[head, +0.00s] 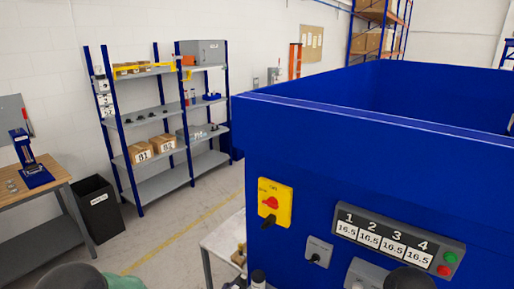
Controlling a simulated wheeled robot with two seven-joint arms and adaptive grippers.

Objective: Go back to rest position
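Neither of my grippers can be made out in the head view. Dark rounded shapes at the bottom left and bottom right edges look like parts of my own arms. A large blue machine (330,150) fills the right side, with an open top. To the right is a grey panel (398,236) numbered 1 to 4, each display reading 16.5, with a green and a red button. A small grey knob box (319,251) sits below.
A pale table (222,236) stands left of the machine, with small partly cut-off items. A blue-framed shelf (160,109) with boxes stands at the wall. A black bin (99,208) and a wooden workbench (52,182) are at left. Floor with a yellow line is clear between.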

